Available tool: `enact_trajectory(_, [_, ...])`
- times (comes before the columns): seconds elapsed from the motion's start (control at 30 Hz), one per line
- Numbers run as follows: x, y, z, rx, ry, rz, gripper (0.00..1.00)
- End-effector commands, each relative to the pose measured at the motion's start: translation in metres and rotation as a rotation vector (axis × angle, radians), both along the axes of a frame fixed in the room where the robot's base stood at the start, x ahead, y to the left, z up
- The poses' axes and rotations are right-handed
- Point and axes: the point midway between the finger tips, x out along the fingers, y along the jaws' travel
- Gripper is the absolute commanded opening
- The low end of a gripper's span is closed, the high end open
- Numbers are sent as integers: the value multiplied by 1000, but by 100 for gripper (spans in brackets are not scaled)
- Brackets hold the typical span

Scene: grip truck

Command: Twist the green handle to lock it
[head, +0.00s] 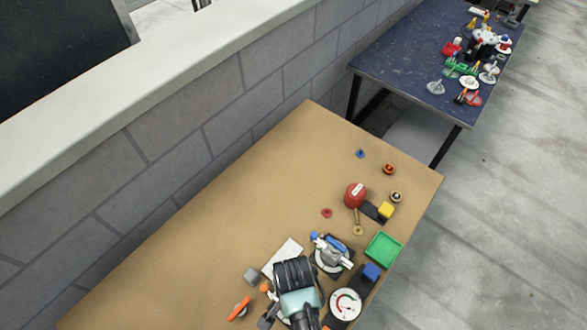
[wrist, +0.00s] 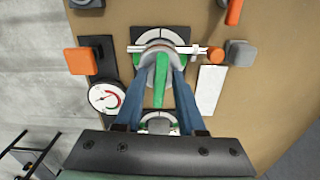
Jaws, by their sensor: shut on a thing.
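In the wrist view the green handle (wrist: 160,82) stands on a grey round fitting with a white dial plate (wrist: 146,36) behind it. The handle points straight down the picture, from the fitting toward my palm. My gripper (wrist: 161,72) has its two blue fingers on either side of the handle, shut on it. A second round dial (wrist: 157,123) with a green mark shows between the fingers, partly hidden by my palm. In the head view my own arm covers this area, and I cannot make out the green handle or the fingertips there.
In the wrist view a gauge (wrist: 108,97) and an orange cube (wrist: 80,62) are left of the fingers; a white plate (wrist: 208,88) and grey block (wrist: 240,53) are right. In the head view a green tray (head: 383,250) and blue-handled valve (head: 332,254) stand near my arm.

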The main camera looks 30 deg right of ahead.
Motion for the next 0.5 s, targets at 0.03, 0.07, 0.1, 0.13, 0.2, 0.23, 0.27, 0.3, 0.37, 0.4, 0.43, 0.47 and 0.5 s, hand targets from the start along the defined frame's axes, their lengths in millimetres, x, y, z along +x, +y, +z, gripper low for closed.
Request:
enact_trajectory(0.03, [-1, 0, 3, 1, 2, -45, 0])
enact_trajectory(0.07, [-1, 0, 3, 2, 2, -70, 0])
enact_trajectory(0.1, [-1, 0, 2, 1, 3, -97, 0])
enact_trajectory(0.13, [-1, 0, 1, 1, 3, -111, 0])
enact_trajectory(0.2, [-1, 0, 1, 2, 2, -145, 0])
enact_trajectory(0.23, [-1, 0, 2, 2, 2, -166, 0])
enact_trajectory(0.27, [-1, 0, 2, 2, 2, -191, 0])
enact_trajectory(0.3, [-1, 0, 3, 2, 2, -229, 0])
enact_trajectory(0.37, [-1, 0, 2, 2, 3, -279, 0])
enact_trajectory(0.4, [-1, 0, 2, 1, 2, -303, 0])
enact_trajectory(0.43, [0, 0, 1, 1, 2, -316, 0])
enact_trajectory(0.47, [0, 0, 1, 1, 2, -330, 0])
enact_trajectory(0.5, [0, 0, 2, 1, 2, -352, 0])
